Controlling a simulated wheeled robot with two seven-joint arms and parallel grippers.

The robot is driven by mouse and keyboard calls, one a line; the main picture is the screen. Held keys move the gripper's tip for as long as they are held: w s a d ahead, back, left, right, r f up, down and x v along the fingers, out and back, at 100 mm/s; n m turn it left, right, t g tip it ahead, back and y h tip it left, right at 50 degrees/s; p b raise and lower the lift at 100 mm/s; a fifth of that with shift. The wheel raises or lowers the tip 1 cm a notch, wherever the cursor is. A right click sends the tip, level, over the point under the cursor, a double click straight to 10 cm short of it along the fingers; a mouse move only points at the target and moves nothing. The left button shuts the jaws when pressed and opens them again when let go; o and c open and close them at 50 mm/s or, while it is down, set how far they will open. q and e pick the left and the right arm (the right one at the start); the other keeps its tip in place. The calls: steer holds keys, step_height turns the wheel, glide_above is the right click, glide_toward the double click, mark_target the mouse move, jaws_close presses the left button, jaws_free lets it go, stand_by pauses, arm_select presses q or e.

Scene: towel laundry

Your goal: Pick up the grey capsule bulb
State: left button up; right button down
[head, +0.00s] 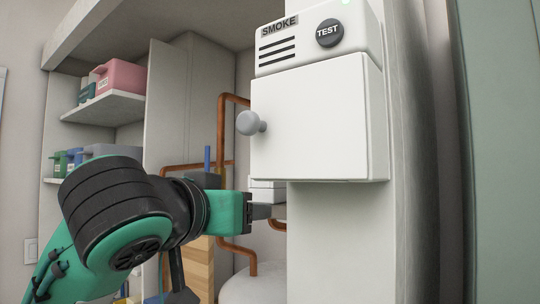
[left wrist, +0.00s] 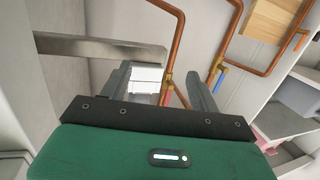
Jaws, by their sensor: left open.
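A small stack of white boxes (left wrist: 147,77) shows beyond and between the fingers; white boxes (head: 264,189) also show just above the gripper in the head view. My right gripper is in neither view.
A white wall box (head: 315,125) with a rounded grey knob (head: 248,122) hangs below a smoke alarm (head: 318,38). Copper pipes (head: 222,130) run behind my left gripper. A grey bar (left wrist: 95,47) crosses near the left finger. Shelves (head: 105,105) with bins stand at left.

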arm_select(q)
steer(key=s+r+t, duration=0.1)
steer(key=s+r, duration=0.4)
steer(key=r, duration=0.2)
steer(key=p+x, duration=0.2)
steer(key=x, duration=0.2)
steer(key=r+p+x, duration=0.1)
steer(key=p+x, duration=0.1)
steer(key=x, duration=0.2)
steer(key=r+p+x, duration=0.1)
steer(key=p+x, duration=0.1)
steer(key=x, duration=0.3)
steer(key=shift+s+d, duration=0.1)
steer(key=shift+d, duration=0.2)
steer(key=shift+w+d+f, duration=0.1)
steer(key=shift+w+d, duration=0.1)
steer(key=shift+w, duration=0.25)
steer(key=c, duration=1.1)
steer(key=shift+r, duration=0.6)
step_height(320, 180, up, 19)
steer(key=shift+f+b, duration=0.1)
steer(key=shift+b, duration=1.15)
